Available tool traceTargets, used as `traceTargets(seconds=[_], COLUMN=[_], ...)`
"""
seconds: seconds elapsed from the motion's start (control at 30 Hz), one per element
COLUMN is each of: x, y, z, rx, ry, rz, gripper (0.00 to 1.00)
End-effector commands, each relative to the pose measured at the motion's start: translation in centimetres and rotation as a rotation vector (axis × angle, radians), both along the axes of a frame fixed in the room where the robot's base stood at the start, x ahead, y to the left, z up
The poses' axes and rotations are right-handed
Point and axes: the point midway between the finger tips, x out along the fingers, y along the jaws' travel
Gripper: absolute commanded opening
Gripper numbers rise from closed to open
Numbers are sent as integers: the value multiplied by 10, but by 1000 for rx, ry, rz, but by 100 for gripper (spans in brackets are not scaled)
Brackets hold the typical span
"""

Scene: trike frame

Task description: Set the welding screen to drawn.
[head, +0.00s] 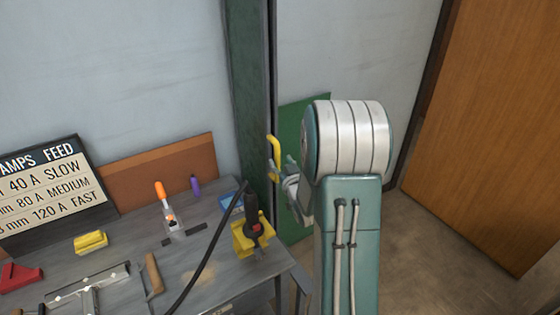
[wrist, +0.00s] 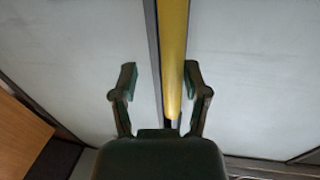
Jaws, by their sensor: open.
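A yellow upright handle (head: 273,150) stands at the dark edge of a tall green upright strip (head: 248,90), behind the bench. This strip looks like part of the welding screen, but I cannot tell for sure. My gripper (head: 291,180) is beside the handle, partly hidden by my arm. In the wrist view my gripper (wrist: 160,72) is open. The yellow handle (wrist: 173,60) shows as a long bar between its fingers, closer to the right finger. I cannot tell whether it touches. Nothing is gripped.
A grey bench (head: 215,265) with a torch in a yellow holder (head: 251,236), a cable and tools is at the lower left. A lower green panel (head: 306,112) is behind my arm. A wooden door (head: 490,130) is on the right, with bare floor (head: 420,240) before it.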

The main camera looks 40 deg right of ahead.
Motion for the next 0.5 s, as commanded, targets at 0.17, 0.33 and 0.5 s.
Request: traceTargets(seconds=[0.17,0.33,0.5], x=[9,9,9], y=[2,-1,-3], z=[1,0,0], rx=[-3,-1,1], ry=[0,0,1], rz=[1,1,1], gripper=[59,59,6])
